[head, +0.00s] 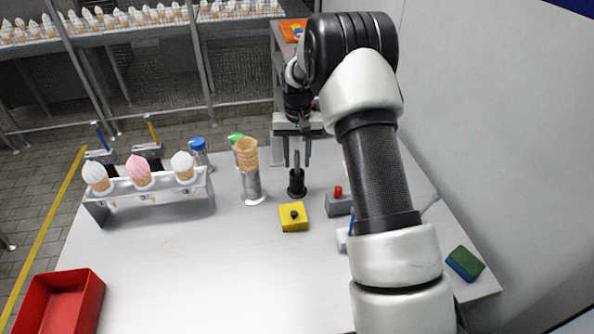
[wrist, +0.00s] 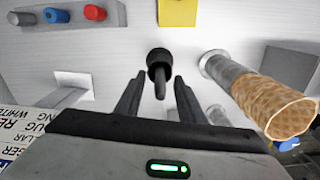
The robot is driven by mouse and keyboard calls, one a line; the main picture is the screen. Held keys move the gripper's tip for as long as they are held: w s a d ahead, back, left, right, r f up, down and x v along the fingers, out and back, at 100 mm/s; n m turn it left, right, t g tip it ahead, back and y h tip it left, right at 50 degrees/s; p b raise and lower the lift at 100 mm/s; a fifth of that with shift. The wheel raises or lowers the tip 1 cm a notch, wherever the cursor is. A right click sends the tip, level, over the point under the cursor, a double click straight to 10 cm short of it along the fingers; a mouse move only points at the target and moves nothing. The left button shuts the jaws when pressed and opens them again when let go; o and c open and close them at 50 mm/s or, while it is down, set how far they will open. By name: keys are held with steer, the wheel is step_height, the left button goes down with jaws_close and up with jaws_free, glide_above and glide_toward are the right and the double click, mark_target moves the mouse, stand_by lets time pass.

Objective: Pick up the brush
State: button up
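A black upright thing with a round base and a thin handle, which looks like the brush (head: 297,186), stands on the white table. It also shows in the wrist view (wrist: 159,66), with its handle pointing up toward my gripper. My gripper (head: 297,160) is above it with the fingers pointing down. In the wrist view the two fingers (wrist: 159,88) are apart, and the handle tip lies between them in the picture. I cannot tell whether the tip is at finger depth. Nothing is held.
A stacked-cone holder (head: 252,185) stands close left of the brush. A yellow block with a black knob (head: 294,217) lies in front. A grey button box (head: 340,203) is at right. An ice-cream rack (head: 150,205), red bin (head: 62,303) and sponge (head: 465,263) are farther off.

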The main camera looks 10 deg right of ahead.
jaws_close()
